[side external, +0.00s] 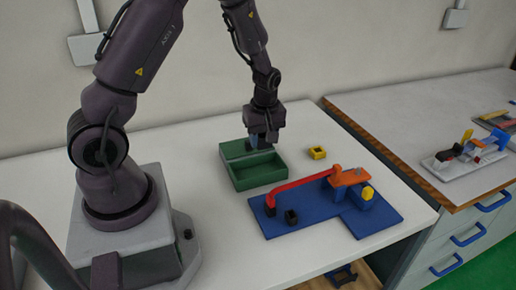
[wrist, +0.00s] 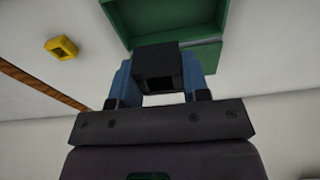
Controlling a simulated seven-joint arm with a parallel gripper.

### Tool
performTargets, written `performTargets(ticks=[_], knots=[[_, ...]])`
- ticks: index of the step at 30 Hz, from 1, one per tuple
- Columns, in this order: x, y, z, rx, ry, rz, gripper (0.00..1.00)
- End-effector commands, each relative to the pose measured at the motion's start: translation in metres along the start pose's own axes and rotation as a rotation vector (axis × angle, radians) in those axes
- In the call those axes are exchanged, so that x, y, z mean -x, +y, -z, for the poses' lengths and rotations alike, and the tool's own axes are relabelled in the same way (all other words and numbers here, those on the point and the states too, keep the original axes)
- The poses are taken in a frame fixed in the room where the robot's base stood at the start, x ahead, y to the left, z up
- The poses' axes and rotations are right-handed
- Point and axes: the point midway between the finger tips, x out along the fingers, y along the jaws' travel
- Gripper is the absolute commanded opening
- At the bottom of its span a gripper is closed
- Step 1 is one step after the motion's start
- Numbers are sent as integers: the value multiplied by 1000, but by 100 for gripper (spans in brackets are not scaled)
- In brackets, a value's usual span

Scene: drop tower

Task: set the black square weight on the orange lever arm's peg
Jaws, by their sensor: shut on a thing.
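The black square weight (wrist: 157,62) is held between the two blue fingers of my gripper (wrist: 158,84) in the wrist view, with a dark square opening in its near face. In the side view my gripper (side external: 262,142) hangs over the back part of the green tray; the weight is hard to make out there. The orange-red lever arm (side external: 300,184) slopes above a blue base (side external: 330,215), to the right of and nearer the camera than my gripper. Its peg is too small to make out clearly.
The green tray (side external: 257,184) stands below my gripper and also shows in the wrist view (wrist: 207,14). A yellow square piece (side external: 317,153) lies on the table, also in the wrist view (wrist: 61,48).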

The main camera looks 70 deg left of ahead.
Motion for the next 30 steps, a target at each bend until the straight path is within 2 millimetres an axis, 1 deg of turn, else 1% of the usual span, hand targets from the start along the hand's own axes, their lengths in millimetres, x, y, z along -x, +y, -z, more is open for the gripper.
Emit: performTargets(ticks=[1, 2, 5, 6, 8, 9, 12, 15, 18, 21, 26, 30], knots=[[3, 14, -2, -36, 3, -8, 10], [4, 23, -4, -64, 4, -12, 10], [7, 61, -16, -177, 6, -25, 10], [8, 78, -22, -230, 7, -30, 10], [12, 104, -34, -312, 7, -40, 10], [14, 120, -44, -368, 6, -46, 10], [20, 155, -68, -494, 5, -60, 10], [25, 181, -93, -600, 3, -73, 10], [30, 199, -112, -679, 2, -84, 10], [34, 210, -124, -729, 1, -90, 10], [32, 215, -132, -759, 0, -93, 10], [22, 215, -134, -759, -1, -92, 10]])
